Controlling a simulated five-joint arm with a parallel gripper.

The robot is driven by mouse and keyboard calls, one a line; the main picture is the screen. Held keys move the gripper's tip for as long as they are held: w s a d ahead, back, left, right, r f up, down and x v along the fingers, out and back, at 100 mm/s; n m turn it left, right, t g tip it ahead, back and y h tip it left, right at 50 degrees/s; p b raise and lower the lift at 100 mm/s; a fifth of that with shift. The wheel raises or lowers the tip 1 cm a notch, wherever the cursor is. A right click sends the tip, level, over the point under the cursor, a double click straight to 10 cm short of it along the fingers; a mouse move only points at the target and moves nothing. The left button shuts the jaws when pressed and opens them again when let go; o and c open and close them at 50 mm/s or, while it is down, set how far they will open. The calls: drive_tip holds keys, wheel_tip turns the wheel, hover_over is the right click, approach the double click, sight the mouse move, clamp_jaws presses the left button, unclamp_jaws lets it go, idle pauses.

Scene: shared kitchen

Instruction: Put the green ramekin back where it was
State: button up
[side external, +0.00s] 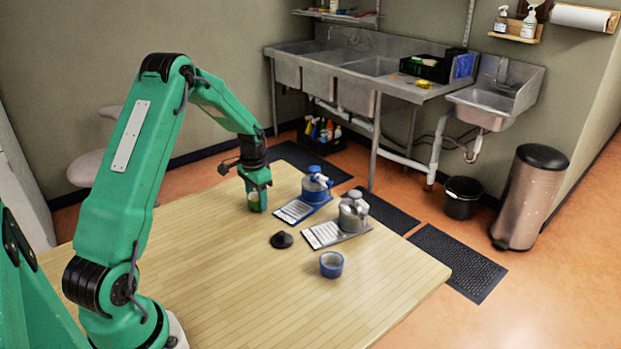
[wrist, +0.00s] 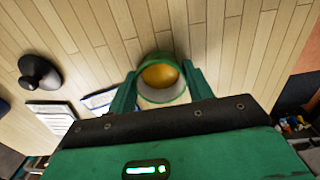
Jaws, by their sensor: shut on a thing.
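The green ramekin (side external: 257,204) is near the far left part of the wooden table, left of the blue-based dispenser. My gripper (side external: 257,182) points down and is shut on it. In the wrist view the ramekin (wrist: 161,98) sits between the two green fingers (wrist: 163,85), with a green rim and yellow-orange inside. I cannot tell if its base touches the table. A blue ramekin (side external: 331,264) stands apart on the table, toward the front right.
A black knob-shaped thing (side external: 281,240) lies on the table, also in the wrist view (wrist: 39,73). A blue device (side external: 316,186) and a grey device (side external: 353,211), each with a white card, stand to the right. The table's front (side external: 260,310) is clear.

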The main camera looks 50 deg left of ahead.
drive_tip(key=shift+f, duration=0.15)
drive_tip(key=o, duration=1.1)
wheel_tip(320, 180, up, 12)
drive_tip(key=shift+r, duration=0.2)
idle(0.5)
